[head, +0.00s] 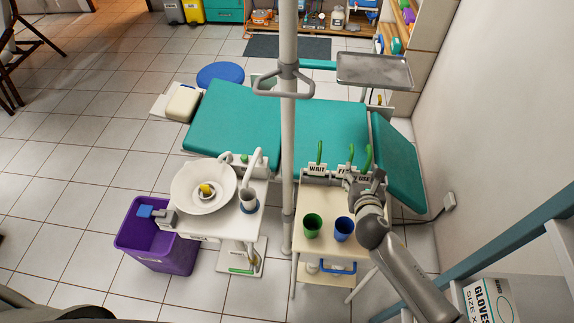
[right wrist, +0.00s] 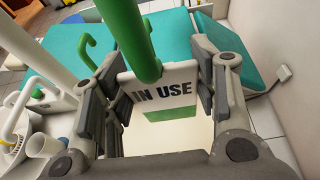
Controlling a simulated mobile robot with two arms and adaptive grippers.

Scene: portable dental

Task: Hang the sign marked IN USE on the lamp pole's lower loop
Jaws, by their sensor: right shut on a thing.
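The lamp pole (head: 288,150) stands upright near the middle of the head view, with a grey loop (head: 284,92) around its upper visible part. My right gripper (head: 364,180) is at the back of the cream cart. That sign has a green hook (right wrist: 130,35) on top and a green lower band. Beside it in the head view are a WAIT sign (head: 317,169) and another partly hidden sign. My left gripper is out of view.
The cream cart (head: 328,248) carries a green cup (head: 312,226) and a blue cup (head: 343,229). A white basin (head: 203,187) stands left of the pole. A teal dental chair (head: 235,120) is behind, with a metal tray (head: 374,70) beyond. The wall is close on the right.

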